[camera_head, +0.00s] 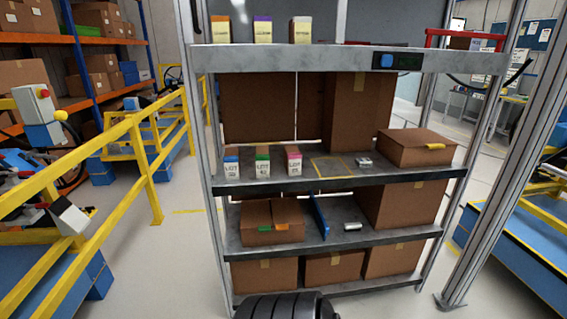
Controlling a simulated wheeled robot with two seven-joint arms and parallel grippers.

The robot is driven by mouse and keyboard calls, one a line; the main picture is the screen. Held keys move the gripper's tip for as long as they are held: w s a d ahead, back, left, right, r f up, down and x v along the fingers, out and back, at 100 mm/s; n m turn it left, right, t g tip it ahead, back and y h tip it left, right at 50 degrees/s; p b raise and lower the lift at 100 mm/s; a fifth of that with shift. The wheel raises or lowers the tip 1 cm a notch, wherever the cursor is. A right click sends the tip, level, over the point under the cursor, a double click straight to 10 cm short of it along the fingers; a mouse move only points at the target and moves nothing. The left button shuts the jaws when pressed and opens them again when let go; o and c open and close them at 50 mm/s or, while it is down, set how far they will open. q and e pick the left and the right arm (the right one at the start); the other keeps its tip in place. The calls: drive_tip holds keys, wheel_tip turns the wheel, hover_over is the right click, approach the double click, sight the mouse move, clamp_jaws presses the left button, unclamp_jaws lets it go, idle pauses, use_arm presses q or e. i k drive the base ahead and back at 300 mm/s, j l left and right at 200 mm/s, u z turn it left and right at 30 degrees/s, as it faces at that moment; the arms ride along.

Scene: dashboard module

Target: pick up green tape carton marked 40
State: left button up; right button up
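The carton with green tape (262,161) stands upright on the middle shelf (330,186) of the grey metal rack. It is a small pale box with a dark LOT label; the number is too small to read surely. A carton with blue tape (231,163) stands on its left and one with pink tape (294,161) on its right, with small gaps between them. Neither of my grippers is in view. A dark ribbed part, apparently mine, shows at the bottom edge, well below the carton.
The top shelf (330,58) holds three similar cartons and lies above the middle one. A yellow outlined area (333,166), a small metallic part (364,161) and a brown box (415,147) are to the right. Yellow railings (140,160) stand left; a post (500,160) stands right.

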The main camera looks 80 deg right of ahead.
sight(261, 157)
drive_tip(key=z, duration=2.5)
